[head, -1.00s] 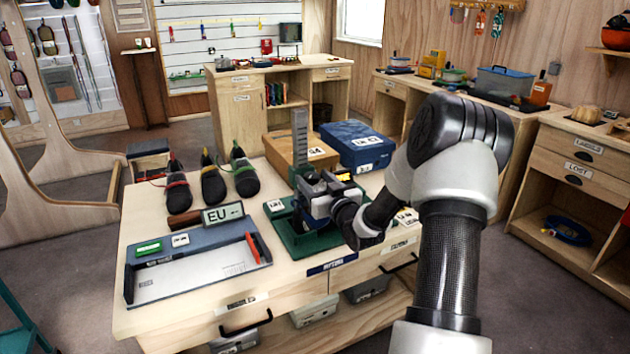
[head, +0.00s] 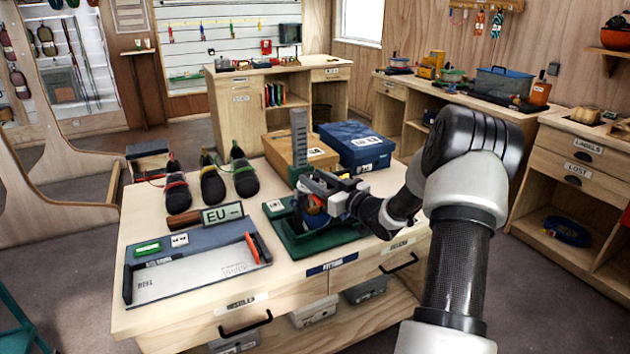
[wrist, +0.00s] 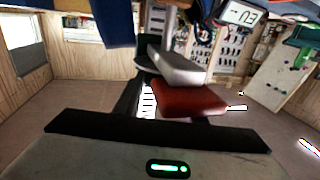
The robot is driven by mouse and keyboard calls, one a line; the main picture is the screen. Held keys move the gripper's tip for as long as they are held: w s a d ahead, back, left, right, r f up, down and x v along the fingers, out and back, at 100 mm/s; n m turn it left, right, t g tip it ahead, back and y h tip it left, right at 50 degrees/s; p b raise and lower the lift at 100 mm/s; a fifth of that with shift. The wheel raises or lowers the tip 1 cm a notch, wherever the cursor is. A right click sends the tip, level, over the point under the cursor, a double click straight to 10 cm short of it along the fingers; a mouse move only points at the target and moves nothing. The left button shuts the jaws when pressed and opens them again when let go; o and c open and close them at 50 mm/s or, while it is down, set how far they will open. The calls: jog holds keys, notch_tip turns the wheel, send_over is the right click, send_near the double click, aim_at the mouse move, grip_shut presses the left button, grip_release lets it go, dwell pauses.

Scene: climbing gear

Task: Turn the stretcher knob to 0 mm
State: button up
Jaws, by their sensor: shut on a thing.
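The stretcher stands on a green base (head: 300,244) at the right front of the wooden table, with a tall grey upright (head: 299,140) at its back. My gripper (head: 318,203) is at the stretcher's middle, low in front of the upright, and is shut on the knob. The knob is mostly hidden by my gripper in the head view, and I cannot make out its setting. A small display (head: 222,213) left of the stretcher shows "EU" and a dash. In the wrist view a display (wrist: 241,13) shows tilted digits that look like -03.
A cardboard box (head: 283,150) and a blue box (head: 357,148) stand behind the stretcher. Several dark shoes (head: 210,182) stand at the back left. A blue-grey measuring board (head: 200,272) with an orange-ended slider lies at the front left.

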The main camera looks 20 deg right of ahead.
jog(key=n+g+y, duration=0.1)
jog(key=y, duration=0.1)
jog(key=n+g+y, duration=0.1)
jog(key=n+y, duration=0.1)
jog(key=n+g+y, duration=0.1)
jog(key=y, duration=0.1)
jog(key=shift+w+d+f+n+g+y, duration=0.2)
jog(key=shift+d+n+g+y, duration=0.1)
jog(key=shift+d+n, duration=0.1)
jog(key=shift+n+g+y, duration=0.7)
jog(key=shift+g+y, duration=0.1)
jog(key=o, duration=1)
jog(key=shift+r, duration=0.15)
jog(key=v, duration=1.7)
jog(key=shift+d, duration=0.25)
